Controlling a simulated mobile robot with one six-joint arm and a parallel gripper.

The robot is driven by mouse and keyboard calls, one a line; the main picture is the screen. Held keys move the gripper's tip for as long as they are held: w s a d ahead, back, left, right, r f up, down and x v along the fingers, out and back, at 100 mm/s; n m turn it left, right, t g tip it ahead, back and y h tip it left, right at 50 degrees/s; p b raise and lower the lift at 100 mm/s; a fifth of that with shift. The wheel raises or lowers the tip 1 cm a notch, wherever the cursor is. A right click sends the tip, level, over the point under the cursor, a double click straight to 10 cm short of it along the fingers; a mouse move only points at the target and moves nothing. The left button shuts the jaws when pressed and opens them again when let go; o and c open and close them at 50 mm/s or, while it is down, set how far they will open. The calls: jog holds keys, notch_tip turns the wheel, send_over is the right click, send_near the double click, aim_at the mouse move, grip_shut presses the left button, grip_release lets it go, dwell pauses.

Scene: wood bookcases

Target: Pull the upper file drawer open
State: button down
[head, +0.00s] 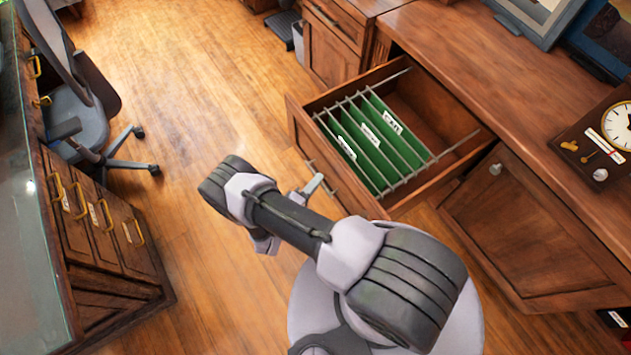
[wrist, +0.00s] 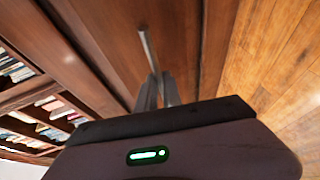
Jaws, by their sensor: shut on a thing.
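The upper file drawer (head: 300,125) stands pulled out from the wood cabinet in the head view, with green hanging files (head: 375,150) and metal rails inside. My gripper (head: 315,185) is at the drawer's front face, partly hidden by my arm. In the wrist view my gripper (wrist: 158,92) is shut on the metal bar handle (wrist: 148,48) of the drawer front.
A wood countertop (head: 470,60) with a clock (head: 618,125) runs along the right. A closed cabinet door (head: 520,225) is beside the drawer. A grey office chair (head: 80,115) and another drawer unit (head: 100,225) stand at the left. The wood floor (head: 190,100) between is clear.

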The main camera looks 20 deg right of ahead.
dwell(0.3)
jog(key=c, duration=1.5)
grip_release()
jog(key=p+v, duration=0.3)
jog(key=v, duration=1.4)
jog(key=shift+s+a, duration=0.1)
jog(key=shift+a, duration=0.1)
